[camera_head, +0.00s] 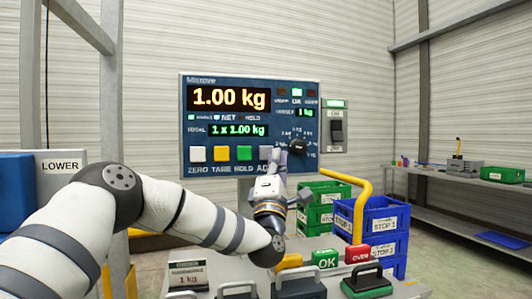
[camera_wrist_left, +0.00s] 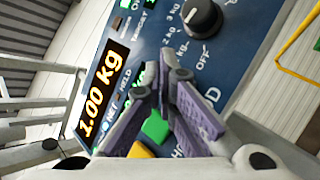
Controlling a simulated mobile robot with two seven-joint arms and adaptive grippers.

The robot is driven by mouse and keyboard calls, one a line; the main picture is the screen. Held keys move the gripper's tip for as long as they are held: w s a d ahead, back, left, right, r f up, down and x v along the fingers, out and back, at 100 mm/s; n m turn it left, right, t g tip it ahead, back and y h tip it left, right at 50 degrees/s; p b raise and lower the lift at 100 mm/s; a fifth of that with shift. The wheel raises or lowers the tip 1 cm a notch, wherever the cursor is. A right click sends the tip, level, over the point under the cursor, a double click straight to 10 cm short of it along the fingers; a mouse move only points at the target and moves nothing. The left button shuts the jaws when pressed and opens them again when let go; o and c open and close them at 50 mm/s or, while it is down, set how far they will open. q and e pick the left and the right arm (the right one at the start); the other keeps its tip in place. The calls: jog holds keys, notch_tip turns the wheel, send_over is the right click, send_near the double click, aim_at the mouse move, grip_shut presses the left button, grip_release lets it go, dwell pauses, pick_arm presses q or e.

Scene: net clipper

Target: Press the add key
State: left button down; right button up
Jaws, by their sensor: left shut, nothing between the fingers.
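The blue scale panel (camera_head: 230,85) hangs upright ahead, with an orange 1.00 kg display (camera_head: 229,97) and a green total line (camera_head: 238,130) reading 1 x 1.00 kg. Its lower row holds a white zero key (camera_head: 197,154), a yellow tare key (camera_head: 221,153), a green hold key (camera_head: 244,153) and the add key (camera_head: 265,153), which my left gripper partly covers. My left gripper (camera_head: 283,150) is shut and empty, its fingertips at the panel beside the add key. Its fingers also show in the left wrist view (camera_wrist_left: 168,76), hiding the add key there. I cannot tell whether they touch it. My right gripper is out of view.
A black dial (camera_head: 298,146) sits just right of my fingertips, with a switch box (camera_head: 335,126) beyond it. Below are green crates (camera_head: 322,205), blue crates (camera_head: 384,218), and a bench with green OK (camera_head: 325,259) and red OVER (camera_head: 358,254) blocks and weights.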

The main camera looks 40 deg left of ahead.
pick_arm(q)
jog(key=s+d, duration=0.1)
jog(key=s+d+p, duration=0.1)
jog(key=shift+s+d+r, duration=0.2)
jog(key=shift+s+d, duration=0.1)
jog(key=shift+d, duration=0.1)
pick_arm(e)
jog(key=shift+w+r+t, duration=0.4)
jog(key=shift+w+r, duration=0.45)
